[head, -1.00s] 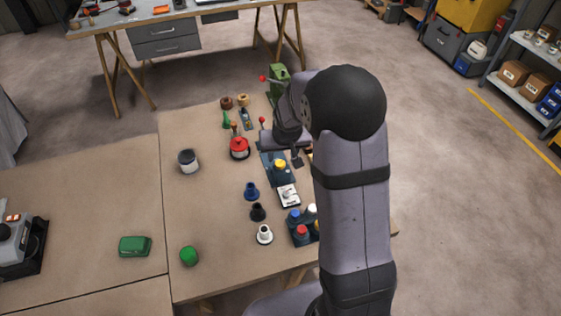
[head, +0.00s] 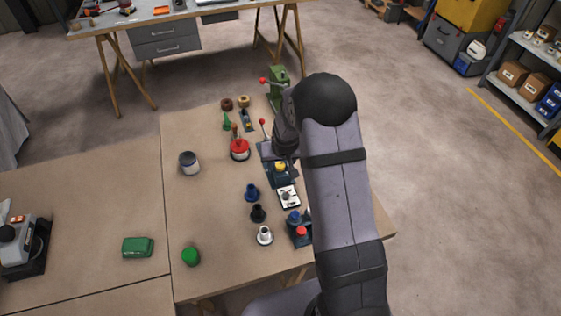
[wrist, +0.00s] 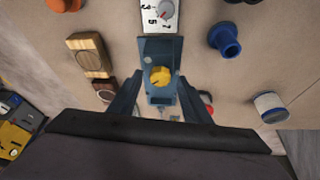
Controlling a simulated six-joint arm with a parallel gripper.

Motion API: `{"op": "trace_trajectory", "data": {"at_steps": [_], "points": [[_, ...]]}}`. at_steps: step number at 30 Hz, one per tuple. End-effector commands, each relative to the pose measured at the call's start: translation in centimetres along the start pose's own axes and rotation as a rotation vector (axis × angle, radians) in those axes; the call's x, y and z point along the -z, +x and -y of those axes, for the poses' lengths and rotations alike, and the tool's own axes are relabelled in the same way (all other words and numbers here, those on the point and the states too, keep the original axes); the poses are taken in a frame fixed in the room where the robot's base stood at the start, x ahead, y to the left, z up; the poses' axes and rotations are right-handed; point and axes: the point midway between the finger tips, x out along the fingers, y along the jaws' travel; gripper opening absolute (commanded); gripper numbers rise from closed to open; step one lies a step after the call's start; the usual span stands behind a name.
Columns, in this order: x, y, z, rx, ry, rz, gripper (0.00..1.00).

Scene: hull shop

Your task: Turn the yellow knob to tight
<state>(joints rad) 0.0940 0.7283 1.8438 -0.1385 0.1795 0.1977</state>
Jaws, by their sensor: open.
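The yellow knob (wrist: 160,76) sits on a dark blue-grey base (wrist: 158,99). In the wrist view it lies centrally, between and beyond the two fingers of my gripper (wrist: 158,88). In the head view the yellow knob (head: 280,167) shows just below my gripper (head: 286,160), which is mostly hidden by my wrist. My gripper is open, its fingers spread on both sides of the knob's base in the wrist view. I cannot tell whether either finger touches the knob. Any tight or loose marking on the base is too small to read.
A white numbered dial plate (wrist: 161,20) adjoins the base. A red-knobbed lever (head: 264,124) and red-topped pot (head: 240,148) stand close by.

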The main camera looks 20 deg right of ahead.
Motion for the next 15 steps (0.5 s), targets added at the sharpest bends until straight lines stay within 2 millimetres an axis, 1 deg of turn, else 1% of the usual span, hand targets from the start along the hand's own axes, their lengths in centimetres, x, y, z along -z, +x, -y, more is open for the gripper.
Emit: {"op": "trace_trajectory", "data": {"at_steps": [4,12,14,15], "points": [[0.01,0.42,-0.01,0.0,0.0,0.0,0.44],[0.01,0.49,0.0,0.0,-0.001,0.0,0.44],[0.01,0.48,0.0,0.0,-0.001,0.0,0.3],[0.01,0.48,0.0,0.0,-0.001,0.0,0.2]]}}
